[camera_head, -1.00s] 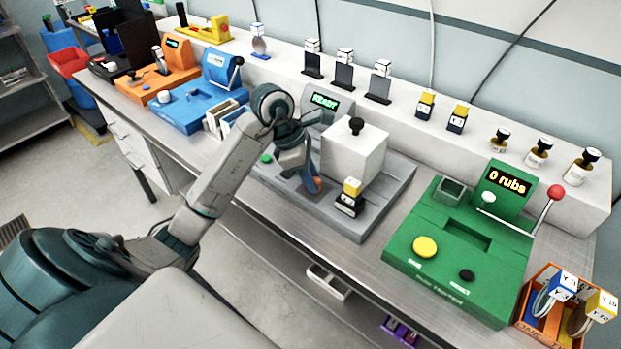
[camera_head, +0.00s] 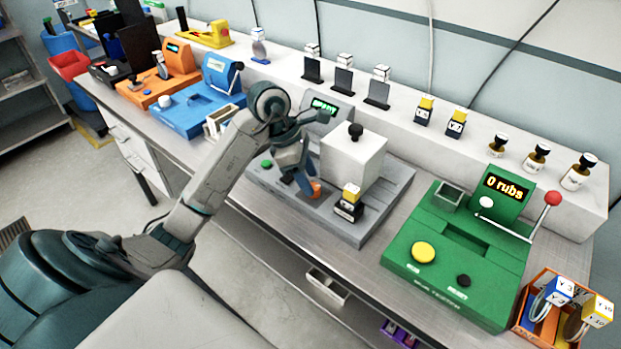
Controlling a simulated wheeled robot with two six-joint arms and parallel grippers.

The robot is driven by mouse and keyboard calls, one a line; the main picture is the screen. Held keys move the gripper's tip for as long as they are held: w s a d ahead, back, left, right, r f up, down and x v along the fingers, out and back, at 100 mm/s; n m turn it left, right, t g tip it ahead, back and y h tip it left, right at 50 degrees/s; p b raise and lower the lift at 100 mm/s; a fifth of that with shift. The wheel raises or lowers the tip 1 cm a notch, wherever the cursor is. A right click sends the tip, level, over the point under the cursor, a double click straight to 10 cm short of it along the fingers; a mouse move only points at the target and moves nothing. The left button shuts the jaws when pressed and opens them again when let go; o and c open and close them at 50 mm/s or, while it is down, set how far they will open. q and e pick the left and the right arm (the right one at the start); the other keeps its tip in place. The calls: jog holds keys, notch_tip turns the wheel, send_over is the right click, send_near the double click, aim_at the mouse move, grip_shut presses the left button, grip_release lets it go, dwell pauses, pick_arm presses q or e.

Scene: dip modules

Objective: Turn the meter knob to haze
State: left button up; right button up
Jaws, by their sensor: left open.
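The meter (camera_head: 358,228) is a grey machine on the bench with a white box (camera_head: 350,160) on top and a small lit green display (camera_head: 324,107) behind. The display text is too small to read surely. A green button (camera_head: 266,163) shows at its left. My left gripper (camera_head: 308,188) is open and points down over the meter's front part, left of the white box. An orange patch shows at its tips; I cannot tell if it touches anything. No meter knob shows clearly; the gripper covers that area. My right gripper is not in view.
A yellow-topped block (camera_head: 349,202) stands on the meter right of the gripper. A green rub tester (camera_head: 455,250) stands to the right, a blue machine (camera_head: 196,108) and an orange machine (camera_head: 158,80) to the left. A raised shelf (camera_head: 400,115) with bottles and stamps runs behind.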

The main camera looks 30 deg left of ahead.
pick_arm(q)
jog(key=p+v, duration=0.1)
jog(key=v, duration=0.8)
jog(key=shift+p, duration=0.4)
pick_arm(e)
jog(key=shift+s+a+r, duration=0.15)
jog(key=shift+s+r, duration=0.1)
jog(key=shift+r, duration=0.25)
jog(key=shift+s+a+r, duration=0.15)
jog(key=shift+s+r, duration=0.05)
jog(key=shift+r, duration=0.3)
pick_arm(q)
jog(key=shift+f, duration=0.1)
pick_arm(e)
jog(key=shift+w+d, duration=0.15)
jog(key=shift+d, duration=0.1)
